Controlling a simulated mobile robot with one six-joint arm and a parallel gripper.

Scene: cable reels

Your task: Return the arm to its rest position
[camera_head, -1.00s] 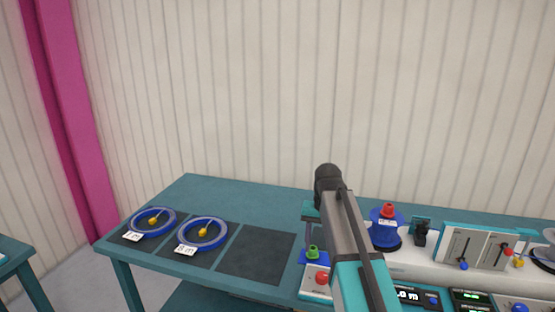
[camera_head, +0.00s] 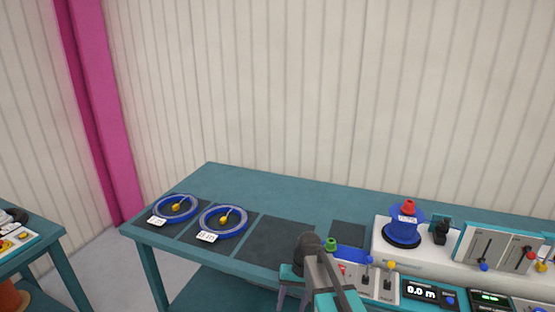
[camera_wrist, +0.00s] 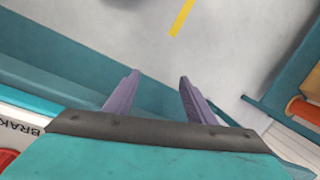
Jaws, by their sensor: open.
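My gripper shows in the wrist view (camera_wrist: 158,90) with its two purple-grey fingers apart and nothing between them. Beyond the fingers are the grey floor and a teal table edge. In the head view my gripper (camera_head: 293,300) is at the bottom centre, at the table's front edge, left of the control panel. Its fingertips are cut off by the frame there. My arm hides part of the table front and the panel's left end.
The teal table (camera_head: 290,190) holds two blue cable rings (camera_head: 176,208) (camera_head: 223,221) on dark mats, with a bare mat (camera_head: 275,241) beside them. A blue reel (camera_head: 403,232) stands on the white machine (camera_head: 440,262). Another table (camera_head: 50,240) is at left.

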